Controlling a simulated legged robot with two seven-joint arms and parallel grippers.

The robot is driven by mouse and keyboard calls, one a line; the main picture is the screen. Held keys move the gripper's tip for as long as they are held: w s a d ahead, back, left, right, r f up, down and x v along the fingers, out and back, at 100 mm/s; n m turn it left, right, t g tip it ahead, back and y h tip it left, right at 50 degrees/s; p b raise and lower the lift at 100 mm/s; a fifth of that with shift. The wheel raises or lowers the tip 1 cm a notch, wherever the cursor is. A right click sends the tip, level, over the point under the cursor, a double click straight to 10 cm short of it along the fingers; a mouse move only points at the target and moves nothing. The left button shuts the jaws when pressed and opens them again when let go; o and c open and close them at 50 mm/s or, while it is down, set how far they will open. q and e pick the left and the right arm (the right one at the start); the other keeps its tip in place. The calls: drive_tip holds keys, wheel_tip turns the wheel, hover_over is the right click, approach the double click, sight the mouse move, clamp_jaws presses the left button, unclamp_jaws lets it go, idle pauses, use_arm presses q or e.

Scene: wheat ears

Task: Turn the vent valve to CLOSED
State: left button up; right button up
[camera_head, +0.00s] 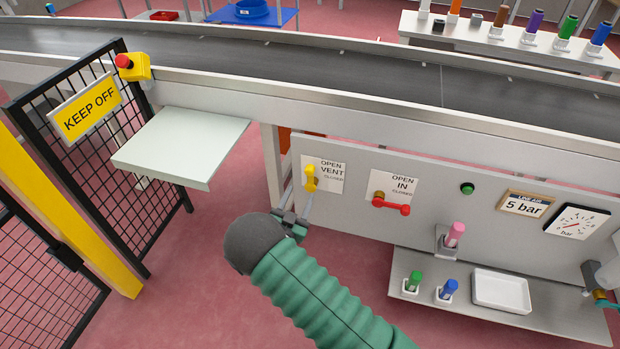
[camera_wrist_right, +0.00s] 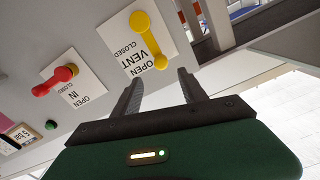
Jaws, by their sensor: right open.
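The vent valve has a yellow lever (camera_head: 311,177) on a white plate marked OPEN, VENT and CLOSED, at the left end of the grey panel. The lever points up, towards OPEN. In the right wrist view, where the panel appears upside down, the yellow lever (camera_wrist_right: 151,42) shows with its free end towards the OPEN word. My right gripper (camera_head: 298,192) is open and empty, just below and left of the lever in the head view. In the wrist view the lever's end lies just beyond the gap between the fingertips (camera_wrist_right: 161,77). My left gripper is not in view.
A red lever (camera_head: 391,204) marked IN sits to the right on the panel (camera_head: 450,225), with a green button (camera_head: 467,188) and a gauge (camera_head: 577,222) farther right. A shelf (camera_head: 455,315) juts out below. A pale side table (camera_head: 180,145) and black mesh fence (camera_head: 100,165) stand left.

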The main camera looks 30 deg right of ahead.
sight(308, 174)
drive_tip(key=b+x, duration=0.4)
drive_tip(key=x, duration=0.7)
drive_tip(key=shift+a+f, duration=0.1)
drive_tip(key=shift+w, duration=0.2)
drive_tip(key=shift+c, duration=0.3)
clamp_jaws()
idle(0.4)
